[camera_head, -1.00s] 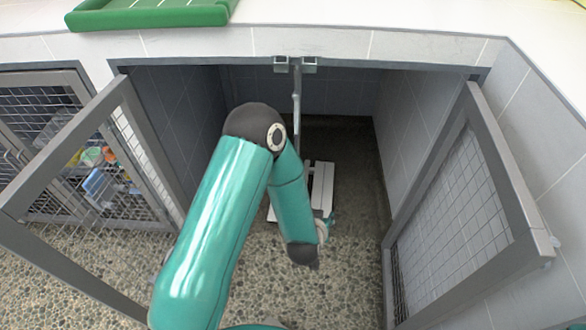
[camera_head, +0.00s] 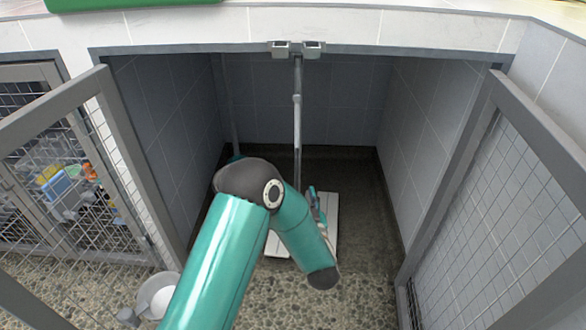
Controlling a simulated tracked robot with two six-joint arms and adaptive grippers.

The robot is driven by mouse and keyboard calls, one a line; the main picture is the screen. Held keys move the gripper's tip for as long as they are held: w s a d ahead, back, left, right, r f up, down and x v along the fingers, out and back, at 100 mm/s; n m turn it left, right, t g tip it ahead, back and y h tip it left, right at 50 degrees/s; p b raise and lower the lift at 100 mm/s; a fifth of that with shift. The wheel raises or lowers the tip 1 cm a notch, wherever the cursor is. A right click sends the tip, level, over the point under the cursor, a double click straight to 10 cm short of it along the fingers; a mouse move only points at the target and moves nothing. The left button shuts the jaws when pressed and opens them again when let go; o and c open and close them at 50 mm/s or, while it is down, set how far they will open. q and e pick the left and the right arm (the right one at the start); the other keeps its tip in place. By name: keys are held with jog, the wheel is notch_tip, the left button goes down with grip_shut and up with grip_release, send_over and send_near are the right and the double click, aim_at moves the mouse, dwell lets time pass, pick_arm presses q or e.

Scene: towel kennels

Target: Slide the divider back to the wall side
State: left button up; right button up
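The divider (camera_head: 297,120) shows almost edge-on as a thin light grey upright in the middle of the open kennel. Two small grey brackets sit at its top on the kennel's upper front edge. Its lower part is partly hidden behind my arm. My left arm reaches into the kennel, and my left gripper (camera_head: 317,205) is a small teal and grey shape near the divider's lower end, above a white slatted board. I cannot tell whether its fingers are open or shut, or whether they touch the divider. My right gripper is out of view.
The white board (camera_head: 328,225) lies on the kennel floor under my arm. Open mesh doors stand at the left (camera_head: 120,150) and right (camera_head: 480,190). A white bowl (camera_head: 158,292) is at lower left. Dark floor is clear right of the board.

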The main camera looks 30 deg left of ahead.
aim_at(296, 168)
pick_arm(q)
jog(key=b+x, duration=0.2)
jog(key=x, duration=1)
jog(key=shift+w+a, duration=0.2)
grip_shut()
